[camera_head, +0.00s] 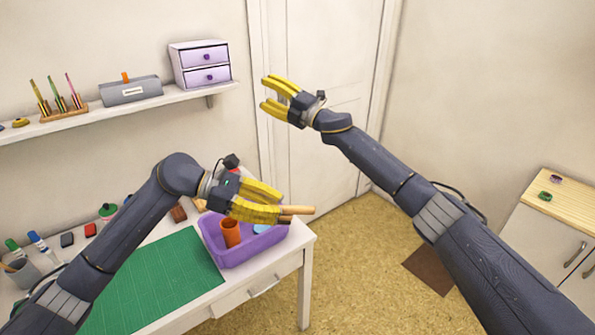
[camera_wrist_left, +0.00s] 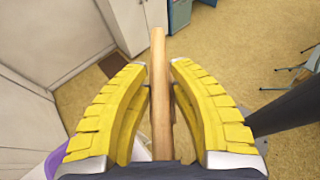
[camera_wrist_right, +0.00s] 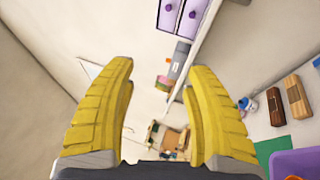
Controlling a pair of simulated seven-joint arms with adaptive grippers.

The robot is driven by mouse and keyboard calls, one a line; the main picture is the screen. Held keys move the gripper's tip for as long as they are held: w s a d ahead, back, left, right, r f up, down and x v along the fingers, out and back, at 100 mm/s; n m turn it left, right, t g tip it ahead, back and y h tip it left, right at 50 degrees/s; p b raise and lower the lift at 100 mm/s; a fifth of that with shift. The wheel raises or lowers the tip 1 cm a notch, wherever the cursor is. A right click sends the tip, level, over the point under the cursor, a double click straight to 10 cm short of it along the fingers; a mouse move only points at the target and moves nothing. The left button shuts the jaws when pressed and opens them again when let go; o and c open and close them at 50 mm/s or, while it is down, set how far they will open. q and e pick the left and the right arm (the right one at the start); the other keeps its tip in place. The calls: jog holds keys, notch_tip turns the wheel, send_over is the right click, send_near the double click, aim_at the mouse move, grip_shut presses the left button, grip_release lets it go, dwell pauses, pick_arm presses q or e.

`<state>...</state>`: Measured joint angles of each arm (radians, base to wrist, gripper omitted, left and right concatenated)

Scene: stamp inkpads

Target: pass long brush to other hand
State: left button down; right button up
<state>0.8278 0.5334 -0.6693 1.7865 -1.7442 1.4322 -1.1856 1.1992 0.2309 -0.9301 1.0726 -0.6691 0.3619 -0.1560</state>
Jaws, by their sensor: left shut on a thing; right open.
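The long brush (camera_head: 298,210) shows as a wooden handle sticking out to the right from my left gripper (camera_head: 282,202). My left gripper is shut on it above the purple bin. In the left wrist view the brush handle (camera_wrist_left: 160,85) runs between the yellow fingers and points away from the palm. The rest of the brush is hidden by the gripper. My right gripper (camera_head: 264,93) is open and empty, higher up in front of the door, apart from the brush. In the right wrist view nothing lies between its fingers (camera_wrist_right: 160,80).
A purple bin (camera_head: 236,257) with an orange cup (camera_head: 230,232) stands at the right end of the white desk, beside a green mat (camera_head: 170,280). A wall shelf (camera_head: 130,108) holds drawers (camera_head: 200,65) and pencils. The space between the grippers is free.

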jog(key=s+a+r+n+g+h, duration=0.1)
jog(key=s+a+r+n+g, duration=0.45)
jog(key=s+n, duration=0.35)
jog(key=s+a+r+n+g+h, duration=0.1)
jog(key=s+a+r+n+g, duration=0.5)
jog(key=s, duration=0.4)
jog(key=n+h, duration=0.7)
jog(key=h, duration=0.8)
send_over(298, 207)
jog(key=f, duration=1.8)
jog(key=shift+w+a+f, duration=0.25)
jog(key=shift+w+a, duration=0.1)
jog(key=shift+a, duration=0.05)
jog(key=shift+s+d+n+g, duration=0.25)
jog(key=shift+s+d+n, duration=0.05)
jog(key=shift+d, duration=0.05)
jog(key=shift+f, duration=6)
